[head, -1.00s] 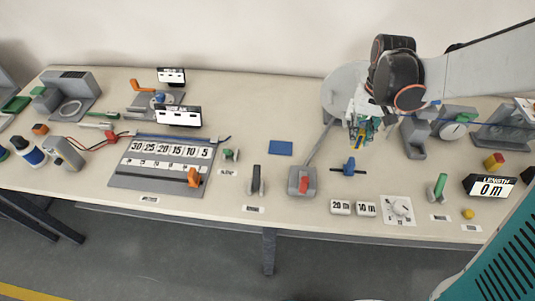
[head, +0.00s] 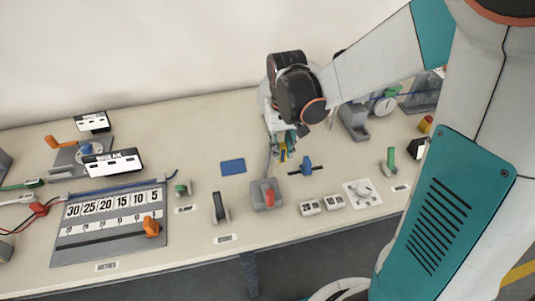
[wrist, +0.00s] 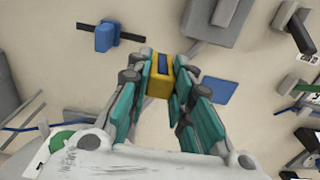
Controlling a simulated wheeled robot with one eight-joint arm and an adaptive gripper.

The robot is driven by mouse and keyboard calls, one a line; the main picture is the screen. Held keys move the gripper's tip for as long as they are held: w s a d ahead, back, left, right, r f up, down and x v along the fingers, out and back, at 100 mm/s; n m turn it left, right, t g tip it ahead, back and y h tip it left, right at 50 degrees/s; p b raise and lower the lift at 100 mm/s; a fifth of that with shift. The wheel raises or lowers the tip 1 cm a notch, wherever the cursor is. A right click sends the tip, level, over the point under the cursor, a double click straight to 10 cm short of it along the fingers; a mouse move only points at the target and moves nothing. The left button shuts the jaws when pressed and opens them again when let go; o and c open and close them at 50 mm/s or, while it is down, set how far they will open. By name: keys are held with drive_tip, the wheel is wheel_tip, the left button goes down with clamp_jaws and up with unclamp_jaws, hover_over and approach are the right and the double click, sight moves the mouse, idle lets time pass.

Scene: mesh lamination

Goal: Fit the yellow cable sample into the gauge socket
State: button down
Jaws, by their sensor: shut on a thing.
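The yellow cable sample (wrist: 157,86) is a small yellow block with a dark blue strip on top in the wrist view. My gripper (wrist: 160,74) is shut on it, with a finger on each side. In the head view my gripper (head: 284,148) hangs above the bench, and the sample (head: 282,156) shows small at its tips. A blue piece on a black bar (head: 307,165) stands just right of the gripper; it also shows in the wrist view (wrist: 107,36). I cannot tell which part is the gauge socket.
A red-handled grey lever box (head: 267,196) stands in front of my gripper. A flat blue pad (head: 233,166) lies to its left. A numbered board (head: 108,226) lies farther left. Tags and a white knob plate (head: 362,193) lie front right. Bench around the pad is mostly clear.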

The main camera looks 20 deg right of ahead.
drive_tip(key=shift+f+b, duration=1.15)
drive_tip(key=shift+f, duration=2.6)
drive_tip(key=shift+f, duration=0.15)
drive_tip(key=c, duration=1.4)
unclamp_jaws()
drive_tip(key=shift+c, duration=0.2)
